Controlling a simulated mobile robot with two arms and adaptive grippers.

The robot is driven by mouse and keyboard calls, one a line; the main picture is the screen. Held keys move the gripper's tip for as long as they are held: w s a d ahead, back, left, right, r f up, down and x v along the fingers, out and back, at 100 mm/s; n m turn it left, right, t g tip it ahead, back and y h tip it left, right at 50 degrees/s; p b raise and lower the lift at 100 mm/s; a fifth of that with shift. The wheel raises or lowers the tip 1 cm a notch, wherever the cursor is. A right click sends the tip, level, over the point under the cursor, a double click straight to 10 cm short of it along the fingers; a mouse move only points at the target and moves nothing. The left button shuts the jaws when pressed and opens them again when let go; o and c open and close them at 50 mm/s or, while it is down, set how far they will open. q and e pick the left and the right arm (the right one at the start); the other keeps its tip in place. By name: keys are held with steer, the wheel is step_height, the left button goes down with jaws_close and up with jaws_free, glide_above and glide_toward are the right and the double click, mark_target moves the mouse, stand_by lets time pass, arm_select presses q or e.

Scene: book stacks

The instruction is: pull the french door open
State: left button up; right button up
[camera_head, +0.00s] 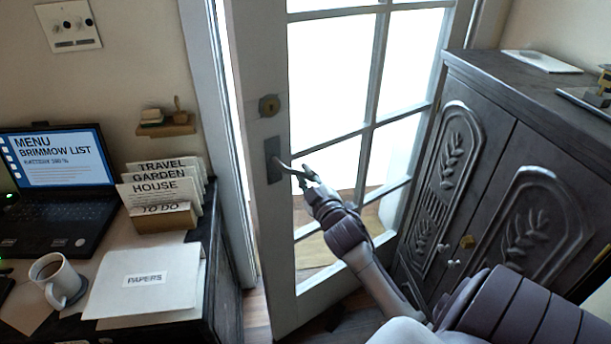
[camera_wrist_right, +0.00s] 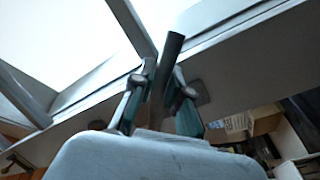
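The white french door (camera_head: 265,230) with glass panes stands ajar, with a narrow bright gap between its left edge and the door frame (camera_head: 215,110). Its dark lever handle (camera_head: 284,163) sits on a grey plate below a brass lock. My right gripper (camera_head: 306,175) is at the free end of the handle. In the right wrist view the handle (camera_wrist_right: 172,55) passes between the two fingers of my right gripper (camera_wrist_right: 164,82), which look closed on it. My left gripper is not in view.
A dark carved cabinet (camera_head: 505,120) stands at the right, close to the door and my right arm. At the left, a desk holds a laptop (camera_head: 60,170), a mug (camera_head: 58,278), papers (camera_head: 145,283) and a card holder (camera_head: 165,218). Some floor shows below the door.

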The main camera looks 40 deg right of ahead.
steer(key=o, duration=0.5)
steer(key=shift+s+r, duration=0.1)
steer(key=shift+s+a+f, duration=0.2)
steer(key=shift+s+a, duration=0.05)
steer(key=shift+s, duration=0.25)
steer(key=v, duration=1.1)
steer(key=shift+r, duration=0.1)
